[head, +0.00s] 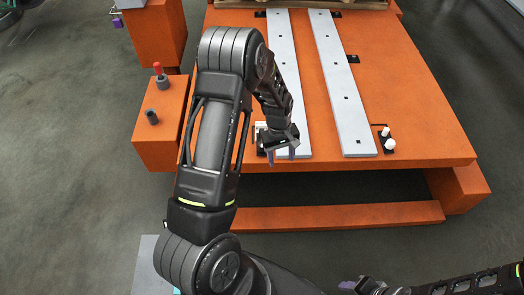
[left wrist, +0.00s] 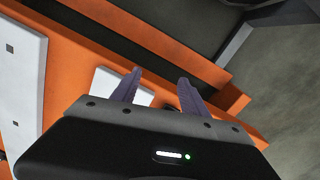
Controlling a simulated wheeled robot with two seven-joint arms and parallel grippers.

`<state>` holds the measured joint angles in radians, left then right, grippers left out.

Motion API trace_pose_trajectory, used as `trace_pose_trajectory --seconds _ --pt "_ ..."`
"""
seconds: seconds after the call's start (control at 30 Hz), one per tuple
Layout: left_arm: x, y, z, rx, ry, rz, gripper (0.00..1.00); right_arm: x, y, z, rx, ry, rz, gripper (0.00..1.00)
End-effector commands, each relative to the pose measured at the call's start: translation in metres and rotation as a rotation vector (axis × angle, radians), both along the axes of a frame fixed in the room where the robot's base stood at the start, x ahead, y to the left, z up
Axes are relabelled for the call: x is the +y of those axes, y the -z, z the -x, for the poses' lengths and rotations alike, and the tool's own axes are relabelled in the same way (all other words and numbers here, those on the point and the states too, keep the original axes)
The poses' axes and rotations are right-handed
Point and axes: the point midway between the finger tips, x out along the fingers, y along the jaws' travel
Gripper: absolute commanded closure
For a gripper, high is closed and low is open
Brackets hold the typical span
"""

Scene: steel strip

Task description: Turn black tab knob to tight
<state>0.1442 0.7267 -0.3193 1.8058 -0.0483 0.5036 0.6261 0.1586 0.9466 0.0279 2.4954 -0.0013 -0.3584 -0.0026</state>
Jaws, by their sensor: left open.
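My left gripper (head: 281,156) points down at the near end of the left steel strip (head: 289,80), its purple fingers apart. In the left wrist view the gripper (left wrist: 159,77) is open, with orange surface showing between the fingers. A white block (head: 259,127) with a dark part beside it sits at the strip's near left, partly covered by the gripper. A white plate (left wrist: 108,82) shows behind the fingers in the left wrist view. I cannot make out the black tab knob clearly; the gripper may hide it. My right gripper (head: 362,286) is at the bottom edge, its jaws unclear.
A second steel strip (head: 342,85) lies to the right on the orange table (head: 415,110). A black fitting with white knobs (head: 389,144) stands by its near end. An orange side box (head: 160,135) carries a red-topped peg (head: 160,75) and a dark socket (head: 152,117).

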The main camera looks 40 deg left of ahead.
Motion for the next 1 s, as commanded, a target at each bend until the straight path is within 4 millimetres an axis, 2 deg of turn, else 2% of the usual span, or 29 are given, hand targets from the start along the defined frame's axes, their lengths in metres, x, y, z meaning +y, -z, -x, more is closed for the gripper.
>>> trace_pose_trajectory --seconds 0.03,0.1,0.23,0.37,0.67,0.87,1.0 --pt "0.031 -0.004 -0.014 0.003 -0.083 -0.026 0.48 0.000 0.020 0.000 0.000 0.000 0.000 0.59" --pt "0.062 -0.021 -0.021 0.019 -0.183 -0.050 0.48 0.000 0.028 0.000 0.000 -0.001 0.000 0.59" --pt "0.095 -0.046 -0.025 0.041 -0.299 -0.075 0.48 0.000 0.035 0.000 -0.001 -0.001 0.000 0.59" --pt "0.102 -0.054 -0.025 0.049 -0.330 -0.080 0.48 0.000 0.034 0.000 -0.001 -0.001 0.000 0.59" --pt "0.101 -0.052 -0.024 0.049 -0.327 -0.079 0.48 0.000 0.034 0.000 -0.001 -0.001 0.000 0.59" --pt "0.101 -0.035 -0.024 0.052 -0.325 -0.079 0.48 0.000 0.037 0.000 -0.001 -0.001 0.000 0.59" --pt "0.101 -0.013 -0.024 0.052 -0.326 -0.079 0.48 0.000 0.040 0.000 -0.001 -0.001 0.000 0.59"
